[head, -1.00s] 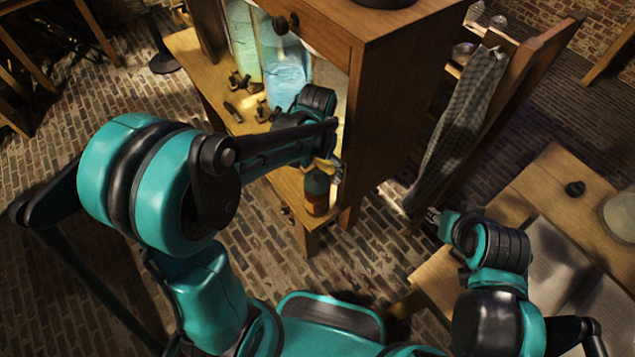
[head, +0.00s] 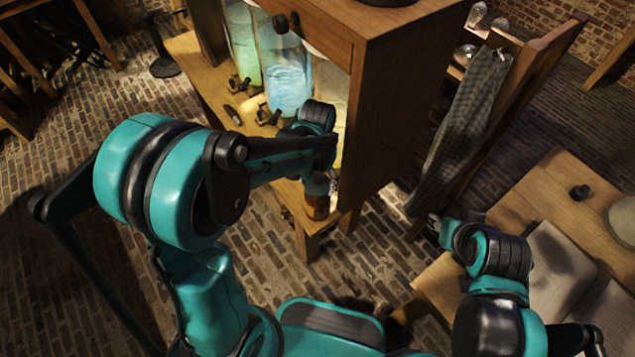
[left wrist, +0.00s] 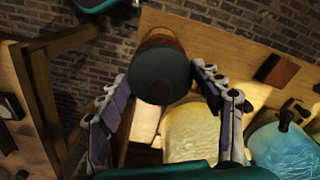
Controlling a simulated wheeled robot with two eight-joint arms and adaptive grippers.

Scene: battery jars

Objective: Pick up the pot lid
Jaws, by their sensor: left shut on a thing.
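A small pot (head: 317,209), brown below with a dark teal round top, stands at the front corner of the wooden shelf. In the left wrist view its round teal top, which looks like the pot lid (left wrist: 161,76), lies between my fingertips. My left gripper (head: 322,180) is at the pot's top and is shut on this lid; in the left wrist view the gripper (left wrist: 160,72) has a finger on each side of it. The arm hides much of the pot in the head view. My right gripper (head: 434,221) is small in the picture, its jaws unclear.
Behind the gripper stand glass jars, one with blue liquid (head: 288,85) and one greenish (head: 243,50). Small dark fittings (head: 268,113) lie on the shelf. The wooden cabinet (head: 400,110) rises close on the right. A checked cloth (head: 462,125) hangs beyond it.

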